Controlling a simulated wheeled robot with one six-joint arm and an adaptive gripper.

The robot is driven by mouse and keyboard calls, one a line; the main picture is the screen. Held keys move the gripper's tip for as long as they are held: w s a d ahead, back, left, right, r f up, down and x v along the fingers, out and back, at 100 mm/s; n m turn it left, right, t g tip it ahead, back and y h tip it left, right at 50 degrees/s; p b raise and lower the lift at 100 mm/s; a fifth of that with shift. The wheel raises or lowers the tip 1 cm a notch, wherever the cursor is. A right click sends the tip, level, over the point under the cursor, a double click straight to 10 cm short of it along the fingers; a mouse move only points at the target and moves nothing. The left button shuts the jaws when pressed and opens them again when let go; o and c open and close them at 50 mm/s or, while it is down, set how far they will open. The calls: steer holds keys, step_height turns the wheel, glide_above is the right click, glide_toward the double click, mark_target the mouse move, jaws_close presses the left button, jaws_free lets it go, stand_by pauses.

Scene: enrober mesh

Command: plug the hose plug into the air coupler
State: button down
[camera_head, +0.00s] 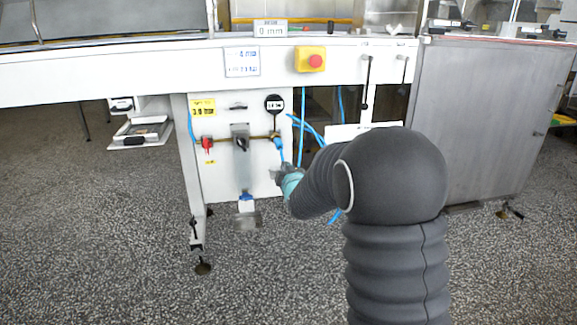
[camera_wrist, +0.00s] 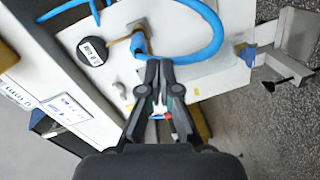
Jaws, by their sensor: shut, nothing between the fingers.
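The air coupler appears as a blue fitting (camera_head: 278,143) at the right end of the brass pipe on the white panel. It also shows in the wrist view (camera_wrist: 138,44), just past my fingertips. A blue hose (camera_wrist: 212,35) loops right from beside this fitting. The hose plug is not clearly distinguishable; I cannot tell whether it sits in the coupler. My gripper (camera_head: 281,168) is just below the fitting in the head view. In the wrist view my gripper (camera_wrist: 159,64) has its fingertips together, with nothing held between them. Whether the tips touch the hose is unclear.
A round black gauge (camera_head: 274,103) is above the fitting, also near my fingers in the wrist view (camera_wrist: 92,50). A red valve handle (camera_head: 207,144) and a grey regulator (camera_head: 241,138) are to the left. The machine's white beam (camera_head: 130,78) overhangs the panel. Speckled floor lies open in front.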

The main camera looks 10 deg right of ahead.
mark_target(280, 147)
steer(key=shift+w+a+r+n+t+p, duration=0.15)
steer(key=shift+w+r+n+p, duration=0.25)
steer(key=shift+w, duration=0.4)
steer(key=shift+w+d+r+n+t+p, duration=0.1)
steer(key=shift+w+r+n+t+p, duration=0.2)
steer(key=shift+w+r+p, duration=0.35)
steer(key=shift+w+a+r+n+t+p, duration=0.15)
steer(key=shift+w+r+n+p, duration=0.2)
steer(key=shift+w, duration=0.55)
steer(key=shift+w+f, duration=0.15)
steer(key=shift+w, duration=0.6)
steer(key=shift+w, duration=0.4)
